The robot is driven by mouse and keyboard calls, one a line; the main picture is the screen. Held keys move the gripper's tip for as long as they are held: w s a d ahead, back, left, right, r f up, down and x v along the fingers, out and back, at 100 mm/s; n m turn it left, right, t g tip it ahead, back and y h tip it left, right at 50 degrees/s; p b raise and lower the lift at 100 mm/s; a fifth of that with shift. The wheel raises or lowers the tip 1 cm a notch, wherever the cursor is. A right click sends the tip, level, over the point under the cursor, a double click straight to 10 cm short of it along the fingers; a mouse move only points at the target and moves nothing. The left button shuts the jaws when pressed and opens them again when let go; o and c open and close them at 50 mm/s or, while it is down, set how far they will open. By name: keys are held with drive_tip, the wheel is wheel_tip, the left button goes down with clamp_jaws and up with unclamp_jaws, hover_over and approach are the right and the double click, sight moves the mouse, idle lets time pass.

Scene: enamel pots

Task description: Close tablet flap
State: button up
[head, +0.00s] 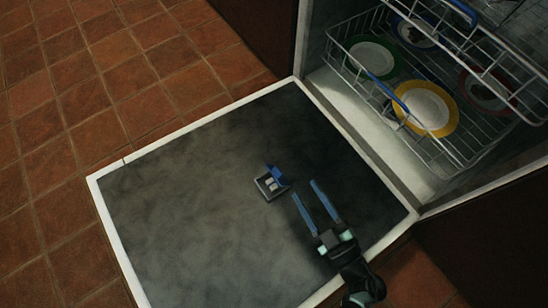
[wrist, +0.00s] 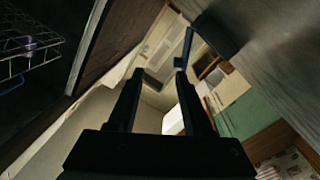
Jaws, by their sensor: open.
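The dishwasher door (head: 180,220) is folded down flat, with a dark inner face. The tablet compartment (head: 264,190) is a small grey-framed box in its middle, with pale patches inside. Its blue flap (head: 277,175) stands up, open, on the right side of the box. My gripper (head: 303,188) has two blue fingers, apart and empty, just right of the flap and pointing towards it. In the wrist view, the fingers (wrist: 159,74) are spread. A thin upright piece (wrist: 187,48), seemingly the flap, shows near the right fingertip; I cannot tell whether they touch.
The lower rack (head: 385,100) is pulled partly into view at the upper right, holding several plates, one of them yellow-rimmed (head: 426,108). An upper rack (head: 490,65) hangs above it. The door around the compartment is clear. Red tile floor (head: 90,100) lies to the left.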

sight(274, 168)
drive_tip(key=shift+s+a+f+n+g+y, duration=0.5)
drive_tip(key=shift+s+a+y, duration=0.1)
drive_tip(key=shift+s+a, duration=0.2)
drive_tip(key=shift+w+a, duration=0.25)
drive_tip(key=shift+a, duration=0.05)
drive_tip(key=b+x, duration=0.4)
drive_tip(key=x, duration=0.7)
drive_tip(key=shift+w+f+b, duration=0.1)
drive_tip(key=shift+w+b, duration=0.1)
drive_tip(key=shift+b, duration=0.15)
drive_tip(key=shift+w+a, duration=0.3)
drive_tip(key=shift+w, duration=0.05)
clamp_jaws()
